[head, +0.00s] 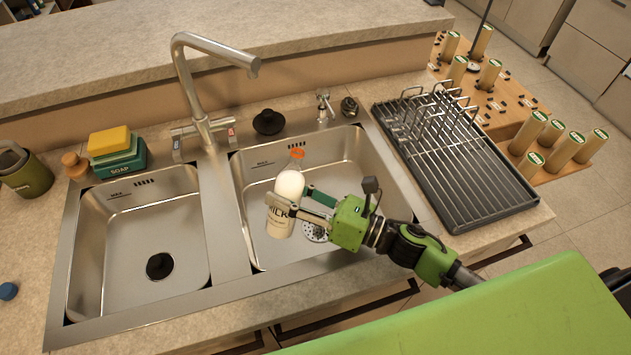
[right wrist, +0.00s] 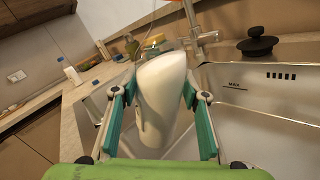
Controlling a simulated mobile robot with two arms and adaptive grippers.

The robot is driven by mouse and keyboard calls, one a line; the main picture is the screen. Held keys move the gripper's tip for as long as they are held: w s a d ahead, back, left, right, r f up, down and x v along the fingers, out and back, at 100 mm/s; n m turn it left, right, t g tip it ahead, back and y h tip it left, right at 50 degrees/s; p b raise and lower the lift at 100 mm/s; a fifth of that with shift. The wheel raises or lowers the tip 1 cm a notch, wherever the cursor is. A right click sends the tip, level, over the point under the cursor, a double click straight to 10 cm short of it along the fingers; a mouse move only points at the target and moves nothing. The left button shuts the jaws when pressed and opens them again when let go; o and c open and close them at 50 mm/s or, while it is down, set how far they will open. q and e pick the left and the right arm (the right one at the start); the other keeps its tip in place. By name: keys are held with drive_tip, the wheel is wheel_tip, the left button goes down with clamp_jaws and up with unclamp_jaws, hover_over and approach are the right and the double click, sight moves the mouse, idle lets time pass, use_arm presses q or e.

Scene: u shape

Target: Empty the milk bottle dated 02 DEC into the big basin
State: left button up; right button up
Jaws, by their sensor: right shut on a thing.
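A white milk bottle (head: 289,188) with an orange top and partly visible MILK lettering hangs over the big right basin (head: 345,160), nearly upright with a slight lean. Its date cannot be read. My right gripper (head: 291,199) is shut on the bottle's body, one finger on each side. In the right wrist view the bottle (right wrist: 163,95) fills the space between the fingers. The basin's drain strainer (head: 315,231) shows partly behind the gripper. My left gripper is not in view.
The small left basin (head: 125,225) has a dark drain. A tall faucet (head: 190,80) stands between the basins. A black drying rack (head: 470,165) is at right. Soap and sponge (head: 115,150) stand at left. Another white bottle (right wrist: 72,74) stands on the counter in the wrist view.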

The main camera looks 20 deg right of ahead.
drive_tip(key=shift+r+m, duration=0.3)
drive_tip(key=shift+f, duration=0.2)
drive_tip(key=shift+w+d+f+m, duration=0.1)
drive_tip(key=shift+f+m, duration=0.05)
drive_tip(key=shift+m, duration=0.55)
drive_tip(key=shift+a+r+m+t+p, duration=0.25)
drive_tip(key=shift+r+m+p, duration=0.45)
drive_tip(key=shift+m+p, duration=0.35)
drive_tip(key=shift+s+f, duration=0.15)
drive_tip(key=shift+s, duration=0.05)
drive_tip(key=shift+m, duration=0.35)
drive_tip(key=shift+s+a+m+t, duration=0.25)
drive_tip(key=shift+s+a+m, duration=0.05)
drive_tip(key=shift+m, duration=0.4)
drive_tip(key=shift+m, duration=0.3)
drive_tip(key=shift+a, duration=0.1)
